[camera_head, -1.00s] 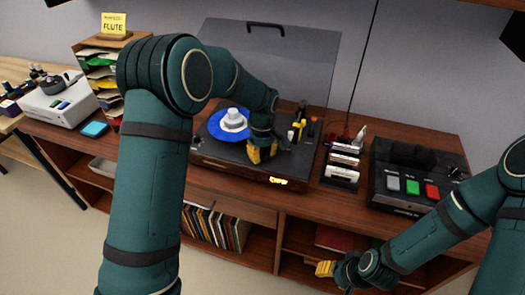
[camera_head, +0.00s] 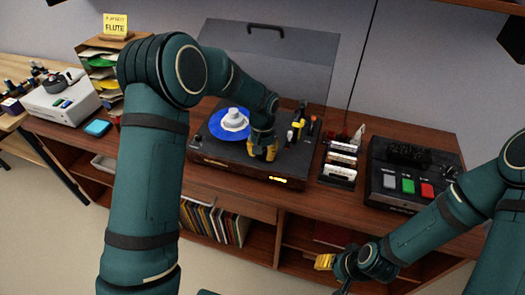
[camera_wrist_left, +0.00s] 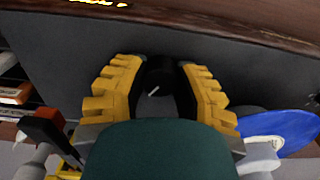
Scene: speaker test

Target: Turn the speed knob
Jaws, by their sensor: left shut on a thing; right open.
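The turntable (camera_head: 215,155) stands on the wooden cabinet with its clear lid raised. A blue record with a white piece in its middle (camera_head: 232,122) lies on it. The speed knob (camera_wrist_left: 157,76) is black with a white pointer line, in the left wrist view, between the yellow fingers of my left gripper (camera_wrist_left: 155,85). My left gripper (camera_head: 262,152) points down at the turntable's front part and is shut on the knob; in the head view it hides the knob. My right gripper (camera_head: 326,264) is open and empty, low in front of the cabinet.
A black box with grey, green and red buttons (camera_head: 408,186) stands to the right. A rack of cards (camera_head: 341,160) sits between it and the turntable. The tonearm (camera_head: 299,120) is right of my left gripper. A white device (camera_head: 60,102) stands at far left.

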